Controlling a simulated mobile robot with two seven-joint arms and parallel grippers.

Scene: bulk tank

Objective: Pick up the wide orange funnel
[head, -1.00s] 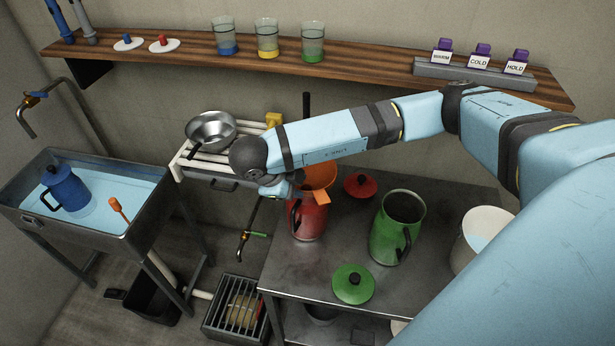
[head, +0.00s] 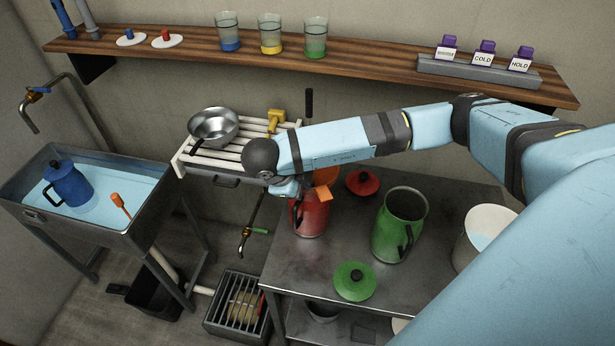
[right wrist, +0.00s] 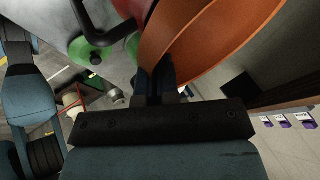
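The wide orange funnel (head: 326,176) sits in the mouth of the red jug (head: 312,215) on the metal table, partly hidden behind my right arm. Its orange tab shows at the front. My right gripper (head: 289,187) is at the left side of the funnel; its fingertips are mostly hidden in the head view. In the right wrist view the funnel (right wrist: 215,45) fills the upper right, and the right gripper's two dark fingers (right wrist: 156,72) are close together at its rim, seemingly with the wall between them. My left gripper is not in view.
A shelf (head: 370,67) runs behind.

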